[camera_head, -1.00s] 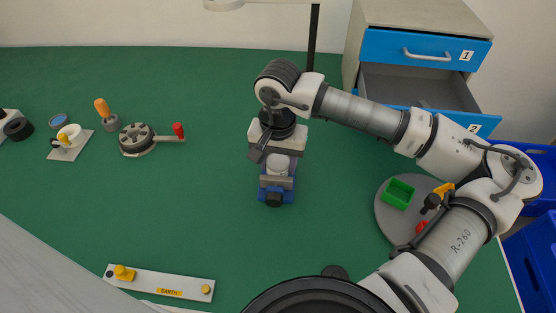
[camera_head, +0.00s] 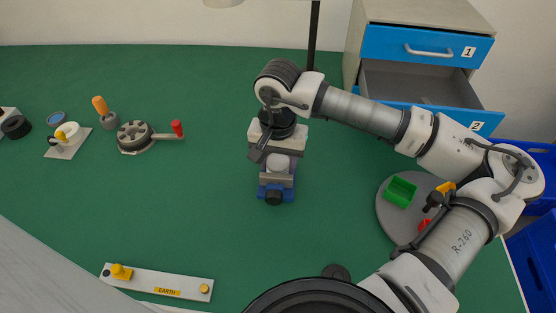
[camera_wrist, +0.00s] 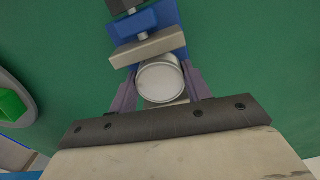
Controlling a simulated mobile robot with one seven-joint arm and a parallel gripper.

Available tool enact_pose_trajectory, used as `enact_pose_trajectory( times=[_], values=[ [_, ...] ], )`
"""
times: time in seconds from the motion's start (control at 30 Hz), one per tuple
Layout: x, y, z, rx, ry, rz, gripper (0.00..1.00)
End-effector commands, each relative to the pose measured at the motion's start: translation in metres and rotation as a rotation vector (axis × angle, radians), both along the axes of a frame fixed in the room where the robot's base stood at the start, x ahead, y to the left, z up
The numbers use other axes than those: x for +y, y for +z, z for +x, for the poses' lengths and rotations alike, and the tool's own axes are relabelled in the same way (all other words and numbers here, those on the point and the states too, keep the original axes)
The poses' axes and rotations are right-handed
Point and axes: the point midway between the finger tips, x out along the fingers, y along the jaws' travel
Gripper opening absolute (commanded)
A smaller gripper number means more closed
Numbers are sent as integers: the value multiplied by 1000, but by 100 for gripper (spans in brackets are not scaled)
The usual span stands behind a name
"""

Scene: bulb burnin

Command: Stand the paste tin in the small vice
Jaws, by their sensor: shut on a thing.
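The paste tin, a small pale round tin (camera_wrist: 160,82), shows from its lid side in the wrist view, between the two purple fingers of my gripper (camera_wrist: 162,92). My gripper is shut on it. In the head view the tin (camera_head: 278,163) looks upright between the front and back jaws of the small vice (camera_head: 274,191). The vice has a blue base, grey jaws and a dark screw knob. In the wrist view the front jaw (camera_wrist: 147,48) is right beside the tin; I cannot tell whether they touch. The tin's underside is hidden.
A round grey tray (camera_head: 393,222) with a green box (camera_head: 401,191) lies right, partly behind my arm. A drawer unit (camera_head: 420,45) stands behind with one drawer open. Several fixtures, including a red-handled one (camera_head: 135,136), stand left. An EARTH-labelled bar (camera_head: 190,287) lies in front.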

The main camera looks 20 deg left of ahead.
Motion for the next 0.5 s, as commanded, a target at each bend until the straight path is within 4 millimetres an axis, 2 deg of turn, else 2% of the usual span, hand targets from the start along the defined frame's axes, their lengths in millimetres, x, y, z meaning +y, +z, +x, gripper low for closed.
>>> enact_pose_trajectory(
  times=[0.4, 0.43, 0.5],
  values=[
    [0, 0, 0, 0, 0, 0, 20],
    [0, 0, 0, 0, 0, 0, 51],
    [0, 0, 0, 0, 0, 0, 60]
  ],
)
